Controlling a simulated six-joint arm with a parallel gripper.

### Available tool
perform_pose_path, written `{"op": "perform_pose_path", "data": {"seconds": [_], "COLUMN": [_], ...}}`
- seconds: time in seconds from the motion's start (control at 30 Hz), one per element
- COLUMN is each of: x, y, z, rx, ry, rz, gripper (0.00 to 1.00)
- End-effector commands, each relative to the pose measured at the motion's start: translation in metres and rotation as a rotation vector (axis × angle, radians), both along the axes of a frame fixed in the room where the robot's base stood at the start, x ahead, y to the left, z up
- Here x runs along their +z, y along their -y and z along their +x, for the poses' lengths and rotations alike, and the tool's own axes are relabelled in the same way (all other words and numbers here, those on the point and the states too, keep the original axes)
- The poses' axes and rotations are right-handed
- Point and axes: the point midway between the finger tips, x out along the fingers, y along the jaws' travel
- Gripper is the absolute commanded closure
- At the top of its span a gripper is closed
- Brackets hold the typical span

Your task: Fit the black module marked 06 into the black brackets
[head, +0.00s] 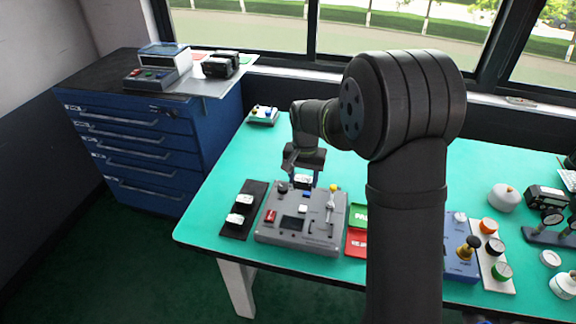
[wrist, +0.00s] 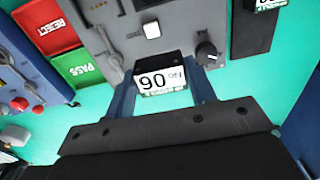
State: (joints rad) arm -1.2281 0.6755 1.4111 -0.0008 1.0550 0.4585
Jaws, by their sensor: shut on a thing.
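The black module marked 06 (wrist: 160,78) is between the two blue fingers of my gripper (wrist: 163,88). Its white label faces the wrist camera and reads upside down there. In the head view my gripper (head: 303,177) holds the module (head: 303,182) at the far edge of the grey valve positioner panel (head: 330,232). I cannot tell how high it is above the panel or table. My gripper is shut on the module's sides. I cannot pick out the black brackets for certain in either view.
A black strip (head: 230,229) with two white-labelled modules lies left of the panel. A yellow-tipped lever (head: 332,200) stands on the panel. Green (head: 359,215) and red (head: 355,245) trays lie to its right. A black knob (wrist: 207,52) is close to the held module.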

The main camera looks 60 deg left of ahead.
Motion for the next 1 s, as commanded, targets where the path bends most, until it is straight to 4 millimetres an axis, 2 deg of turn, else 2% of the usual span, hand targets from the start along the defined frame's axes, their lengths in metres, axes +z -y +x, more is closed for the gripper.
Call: {"op": "perform_pose_path", "data": {"seconds": [0.03,0.2,0.4,0.63,1.0], "x": [0.001,-0.003,-0.007,-0.016,-0.052], "y": [0.018,0.068,0.103,0.111,0.11], "z": [0.0,-0.002,-0.006,-0.007,-0.007], "rx": [-0.001,0.007,0.014,0.016,0.016], "ry": [0.0,0.001,0.0,0.0,0.0], "rz": [-0.001,-0.001,-0.001,-0.003,-0.003], "gripper": [0.75,0.75,0.75,0.75,0.75]}}
